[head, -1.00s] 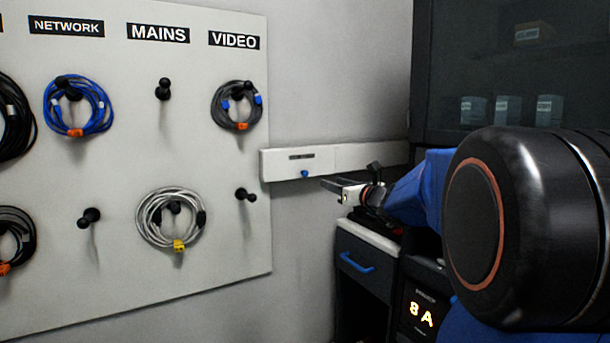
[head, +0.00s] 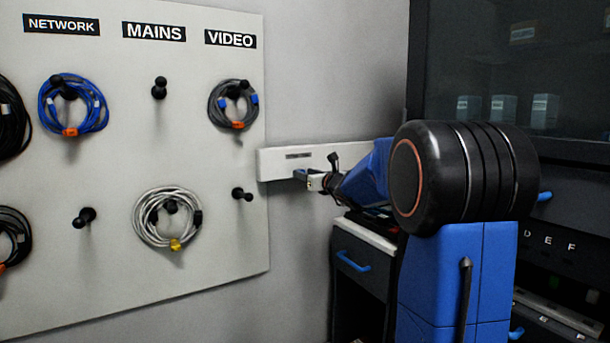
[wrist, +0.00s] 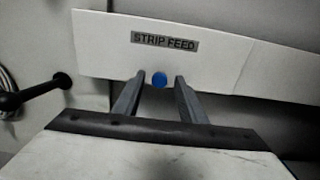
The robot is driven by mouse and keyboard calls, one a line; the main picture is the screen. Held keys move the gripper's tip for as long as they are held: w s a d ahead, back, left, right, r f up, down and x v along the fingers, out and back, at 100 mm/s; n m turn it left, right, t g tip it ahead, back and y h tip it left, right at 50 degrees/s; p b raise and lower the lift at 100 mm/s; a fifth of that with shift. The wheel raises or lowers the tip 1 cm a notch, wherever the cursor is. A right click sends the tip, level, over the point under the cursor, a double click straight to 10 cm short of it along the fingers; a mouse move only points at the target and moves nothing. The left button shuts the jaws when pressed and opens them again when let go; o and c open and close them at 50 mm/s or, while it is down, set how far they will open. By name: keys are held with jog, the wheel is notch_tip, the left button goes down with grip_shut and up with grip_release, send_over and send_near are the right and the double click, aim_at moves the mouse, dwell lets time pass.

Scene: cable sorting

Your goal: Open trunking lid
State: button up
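The white trunking (head: 280,163) runs along the wall to the right of the pegboard. In the wrist view its lid (wrist: 112,52) carries a "STRIP FEED" label (wrist: 164,42) and a blue knob (wrist: 159,80) near its lower edge. My gripper (wrist: 159,84) is open, with one finger on each side of the blue knob. A gap shows between the knob and each finger. In the head view my gripper (head: 302,174) is at the trunking's lower edge and hides the knob. The lid looks shut.
The pegboard (head: 110,250) at left holds coiled cables, among them a white coil (head: 168,218) and a grey coil (head: 233,104). A bare peg (head: 241,194) sticks out near my gripper. A drawer unit with a blue handle (head: 352,262) stands below my arm.

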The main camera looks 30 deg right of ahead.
jog(key=shift+w, duration=0.4)
grip_shut()
